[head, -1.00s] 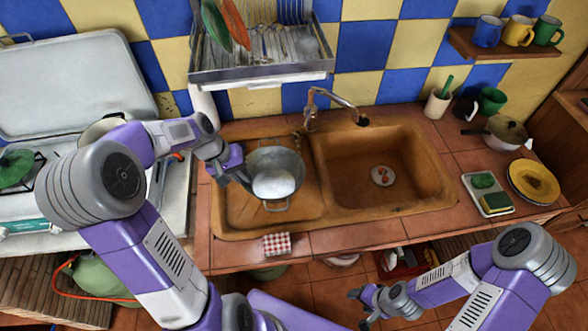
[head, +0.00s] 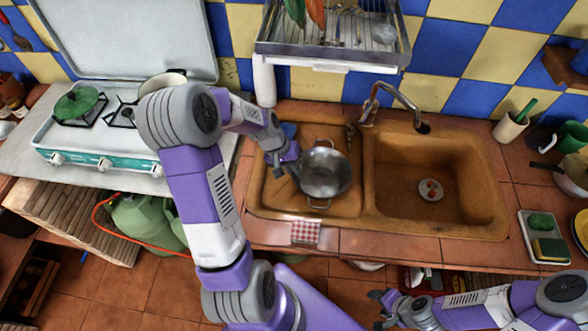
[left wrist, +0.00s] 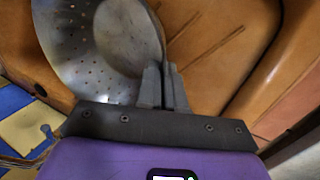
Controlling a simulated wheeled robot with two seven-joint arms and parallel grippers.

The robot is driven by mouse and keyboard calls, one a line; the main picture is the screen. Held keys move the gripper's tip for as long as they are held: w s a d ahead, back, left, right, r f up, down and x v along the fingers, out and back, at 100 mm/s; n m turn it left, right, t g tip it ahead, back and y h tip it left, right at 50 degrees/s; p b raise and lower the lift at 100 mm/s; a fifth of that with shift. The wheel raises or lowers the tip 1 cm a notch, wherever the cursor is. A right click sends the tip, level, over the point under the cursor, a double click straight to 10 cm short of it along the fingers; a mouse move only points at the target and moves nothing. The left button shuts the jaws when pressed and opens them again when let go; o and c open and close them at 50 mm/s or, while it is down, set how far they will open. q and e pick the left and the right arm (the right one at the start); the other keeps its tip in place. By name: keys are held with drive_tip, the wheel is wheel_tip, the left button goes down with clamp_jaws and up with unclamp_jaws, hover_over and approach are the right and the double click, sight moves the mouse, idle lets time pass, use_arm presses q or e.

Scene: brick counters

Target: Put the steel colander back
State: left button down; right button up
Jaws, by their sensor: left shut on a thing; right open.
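The steel colander (head: 325,174) is a round grey metal bowl with two loop handles, over the drainboard (head: 267,196) on the left side of the sink. My left gripper (head: 293,167) is shut on its left rim. In the left wrist view the two fingers (left wrist: 163,72) pinch the edge of the perforated colander (left wrist: 82,52). I cannot tell whether its base touches the drainboard. My right gripper (head: 383,308) is open and empty, low in front of the counter.
The sink basin (head: 440,212) right of the colander has a drain at its bottom. A tap (head: 395,100) stands behind it. A dish rack (head: 333,52) hangs above. A checked cloth (head: 306,232) lies at the counter's front edge. The stove (head: 100,160) is at left.

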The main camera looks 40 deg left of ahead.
use_arm(q)
drive_tip(key=shift+r, duration=0.1)
drive_tip(key=c, duration=1.7)
unclamp_jaws()
drive_tip(key=shift+f, duration=0.2)
drive_tip(key=o, duration=0.4)
drive_tip(key=shift+o, duration=0.2)
drive_tip(key=shift+r, duration=0.2)
drive_tip(key=p+v, duration=0.2)
drive_tip(key=v, duration=1)
drive_tip(key=shift+s, duration=0.1)
